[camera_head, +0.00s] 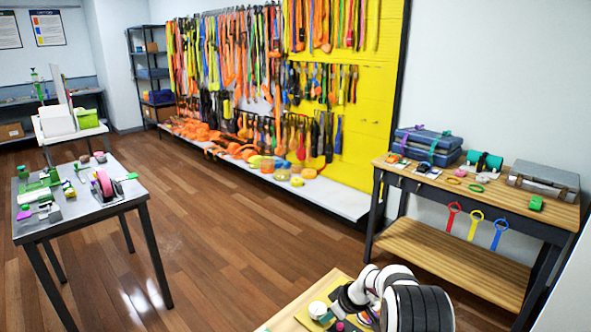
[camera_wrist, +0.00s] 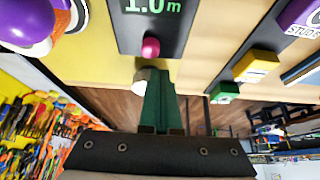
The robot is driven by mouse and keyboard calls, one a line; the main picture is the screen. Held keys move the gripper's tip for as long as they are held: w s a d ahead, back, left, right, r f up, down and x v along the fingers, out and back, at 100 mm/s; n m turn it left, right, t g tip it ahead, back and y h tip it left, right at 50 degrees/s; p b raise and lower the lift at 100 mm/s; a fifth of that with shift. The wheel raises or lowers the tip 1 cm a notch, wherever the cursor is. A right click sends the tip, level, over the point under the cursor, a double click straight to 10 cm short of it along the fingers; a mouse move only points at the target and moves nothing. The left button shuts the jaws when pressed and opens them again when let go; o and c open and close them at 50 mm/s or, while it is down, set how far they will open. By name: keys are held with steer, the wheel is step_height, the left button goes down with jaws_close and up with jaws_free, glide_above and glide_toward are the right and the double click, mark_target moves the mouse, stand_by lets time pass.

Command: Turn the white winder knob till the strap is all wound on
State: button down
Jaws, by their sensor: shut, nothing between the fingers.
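In the wrist view my gripper (camera_wrist: 158,85) is shut, its dark green fingers together with nothing between them. A small whitish knob (camera_wrist: 142,74) shows just beside the fingertips, partly hidden by them; I cannot tell whether they touch. It may be the winder knob. A pink knob (camera_wrist: 150,47) stands on a dark plate (camera_wrist: 128,36) marked "1.0 m" in green. In the head view a white round part (camera_head: 318,309) sits on the yellow board at the bottom, beside my arm. The strap cannot be made out in either view.
In the wrist view a purple ball (camera_wrist: 25,22) is at the upper left. A yellow block (camera_wrist: 256,66) and a green block (camera_wrist: 224,93) are at the right. In the head view a wooden bench (camera_head: 450,185) stands at the right, a grey table (camera_head: 90,209) at the left, with open floor between.

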steer(key=shift+w+d, duration=0.3)
steer(key=shift+d, duration=0.2)
steer(key=shift+w+d, duration=0.45)
steer(key=shift+w, duration=0.1)
steer(key=shift+w+d, duration=0.1)
steer(key=shift+w, duration=0.1)
stand_by(0.4)
